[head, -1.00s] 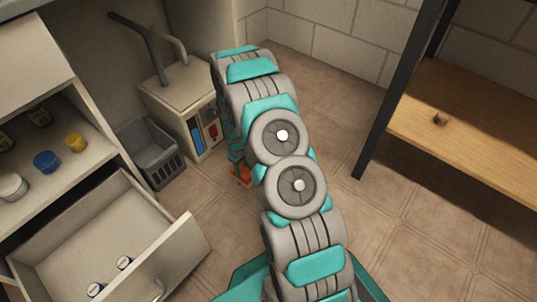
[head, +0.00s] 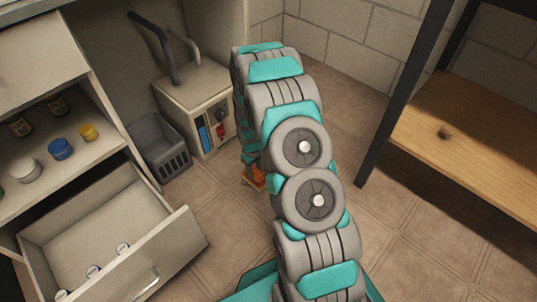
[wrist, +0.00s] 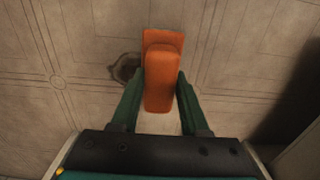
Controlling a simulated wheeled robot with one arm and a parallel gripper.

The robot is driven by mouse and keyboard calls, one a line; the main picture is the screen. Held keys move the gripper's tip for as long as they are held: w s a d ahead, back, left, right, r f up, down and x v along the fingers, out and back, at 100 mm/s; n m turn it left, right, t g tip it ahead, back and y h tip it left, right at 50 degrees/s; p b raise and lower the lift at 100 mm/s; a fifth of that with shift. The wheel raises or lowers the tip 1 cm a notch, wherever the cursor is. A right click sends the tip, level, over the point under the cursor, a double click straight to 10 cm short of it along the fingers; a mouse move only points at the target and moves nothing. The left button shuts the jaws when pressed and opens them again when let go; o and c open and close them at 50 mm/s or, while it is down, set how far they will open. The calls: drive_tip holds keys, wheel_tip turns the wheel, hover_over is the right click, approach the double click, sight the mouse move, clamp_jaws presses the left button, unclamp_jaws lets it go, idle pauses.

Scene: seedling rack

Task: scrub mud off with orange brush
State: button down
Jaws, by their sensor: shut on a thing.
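My gripper (wrist: 160,80) is shut on the orange brush (wrist: 162,75), its two green fingers on either side of it. The brush is above the tiled floor in the wrist view; whether it touches the floor I cannot tell. In the head view the brush (head: 256,179) shows only partly, below my arm. A dark, roundish patch (wrist: 124,68) that looks like mud lies on the floor, just left of the brush in the wrist view. A small brown lump or spot (head: 444,132) is on the wooden shelf (head: 485,150) at right.
An open drawer (head: 175,245) juts out at lower left, with several small jars inside. Shelves above hold more jars, including a blue one (head: 61,149). A grey basket (head: 158,150) and a boxy unit with pipes (head: 190,100) stand behind.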

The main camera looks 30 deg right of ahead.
drive_tip(key=shift+r+p, duration=0.4)
drive_tip(key=shift+r, duration=1.55)
